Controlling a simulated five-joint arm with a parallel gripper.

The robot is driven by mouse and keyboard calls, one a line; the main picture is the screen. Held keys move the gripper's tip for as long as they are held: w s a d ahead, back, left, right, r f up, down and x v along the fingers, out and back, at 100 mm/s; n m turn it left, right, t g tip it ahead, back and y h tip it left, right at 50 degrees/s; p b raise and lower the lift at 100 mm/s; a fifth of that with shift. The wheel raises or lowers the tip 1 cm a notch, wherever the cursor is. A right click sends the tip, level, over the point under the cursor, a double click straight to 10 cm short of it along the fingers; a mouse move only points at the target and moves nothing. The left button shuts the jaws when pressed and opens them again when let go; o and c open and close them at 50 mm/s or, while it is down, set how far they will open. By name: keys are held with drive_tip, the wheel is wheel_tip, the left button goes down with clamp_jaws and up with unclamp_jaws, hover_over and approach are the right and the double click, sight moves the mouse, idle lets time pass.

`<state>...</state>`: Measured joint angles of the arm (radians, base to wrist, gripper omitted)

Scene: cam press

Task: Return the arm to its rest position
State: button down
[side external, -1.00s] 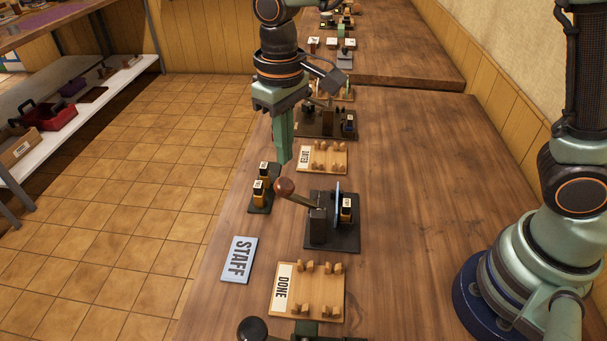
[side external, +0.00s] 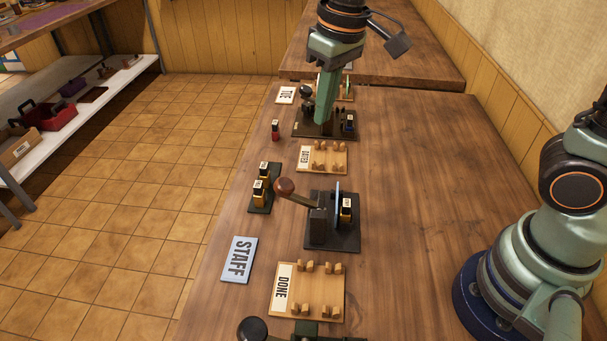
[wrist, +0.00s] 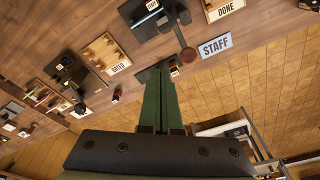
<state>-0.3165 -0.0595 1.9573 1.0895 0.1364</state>
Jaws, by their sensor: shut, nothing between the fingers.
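My gripper (side external: 325,112) is shut and empty, its green fingers together and pointing down. In the side external view it is in the air, and its tips overlap the far dark press base (side external: 340,133) in the picture; I cannot tell the height. In the wrist view the shut fingers (wrist: 160,75) reach up the middle, with tips near the small dark stand by the STAFF sign (wrist: 215,46). My arm's base and lower links show at the right of the side external view.
The near cam press (side external: 320,222) has a raised lever with a brown knob (side external: 284,187). A stand of yellow-black stamps (side external: 260,195), the DATED rack (side external: 322,158), the DONE rack (side external: 318,295) and a red bottle-like item (side external: 275,131) stand around. The table's right side (side external: 420,200) is clear.

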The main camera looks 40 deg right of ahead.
drive_tip(key=s+d+m+t, duration=0.1)
drive_tip(key=s+d+t, duration=0.1)
drive_tip(key=d, duration=0.4)
drive_tip(key=s+d+r+m+t, duration=0.1)
drive_tip(key=s+d, duration=0.4)
drive_tip(key=shift+d+t+h, duration=0.3)
drive_tip(key=shift+d+t, duration=0.1)
drive_tip(key=shift+s+r, duration=0.1)
drive_tip(key=shift+r, duration=0.05)
